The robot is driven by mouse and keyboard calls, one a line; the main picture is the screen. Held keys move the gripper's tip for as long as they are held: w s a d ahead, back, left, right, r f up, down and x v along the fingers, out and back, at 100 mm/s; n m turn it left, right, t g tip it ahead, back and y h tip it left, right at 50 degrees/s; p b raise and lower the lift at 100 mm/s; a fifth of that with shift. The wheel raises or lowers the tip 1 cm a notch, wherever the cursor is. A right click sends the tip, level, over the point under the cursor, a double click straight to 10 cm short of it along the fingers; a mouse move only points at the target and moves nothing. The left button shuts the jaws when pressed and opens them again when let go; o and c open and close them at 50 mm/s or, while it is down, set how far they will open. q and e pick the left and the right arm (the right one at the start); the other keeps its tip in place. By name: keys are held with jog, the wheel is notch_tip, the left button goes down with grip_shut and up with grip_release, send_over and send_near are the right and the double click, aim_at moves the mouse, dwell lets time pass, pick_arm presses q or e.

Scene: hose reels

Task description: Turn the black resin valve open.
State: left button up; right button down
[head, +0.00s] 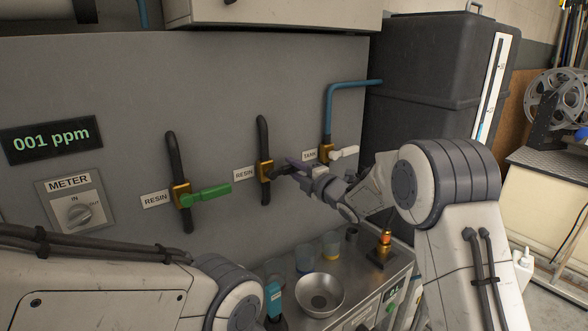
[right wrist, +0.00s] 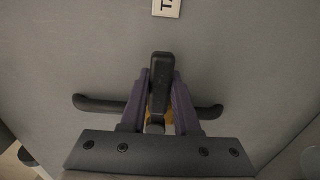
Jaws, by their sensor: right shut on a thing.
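The black resin valve has a brass body (head: 264,171) on a dark vertical pipe on the grey panel, right of a RESIN label. Its black lever points right, across the pipe. My right gripper (head: 293,166) is at this lever. In the right wrist view, the purple fingers of my right gripper (right wrist: 159,100) are closed on the black lever (right wrist: 160,80), one on each side. The lever stands square to the dark pipe (right wrist: 98,104) there. The brass body is mostly hidden behind lever and fingers.
A green-lever resin valve (head: 205,194) is to the left, a white-lever tank valve (head: 343,153) close to the right. Below stand a metal bowl (head: 320,293), clear beakers and a teal item (head: 274,299) on a counter. The display (head: 52,138) reads 001 ppm.

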dwell(0.8)
jog(key=shift+n+b, duration=0.3)
jog(key=shift+b, duration=0.35)
jog(key=r+n+b, duration=0.1)
jog(key=n+b, duration=0.2)
jog(key=b, duration=0.1)
jog(key=s+a+r+n+b, duration=0.1)
jog(key=r+n+b, duration=0.1)
jog(key=n+b, duration=0.1)
jog(key=r+n+b, duration=0.1)
jog(key=n+b, duration=0.2)
jog(key=b, duration=0.1)
jog(key=shift+s+a+r+b, duration=0.2)
jog(key=shift+a+r+b, duration=0.05)
jog(key=shift+a+b, duration=0.15)
jog(key=n+b, duration=0.1)
jog(key=s+a+r+n+b, duration=0.1)
jog(key=n+b, duration=0.1)
jog(key=shift+a+r+n, duration=0.1)
jog(key=shift+a+n, duration=0.15)
jog(key=shift+n, duration=0.05)
jog(key=shift+s+a+r+n+b, duration=0.15)
jog(key=shift+s+a+n+b, duration=0.1)
jog(key=shift+n+b, duration=0.25)
jog(key=shift+s+a+r+n+b, duration=0.15)
jog(key=shift+a+n+b, duration=0.1)
jog(key=shift+n, duration=0.45)
jog(key=shift+s+a+n+b, duration=0.4)
jog(key=shift+a+n+b, duration=0.25)
jog(key=shift+n, duration=0.55)
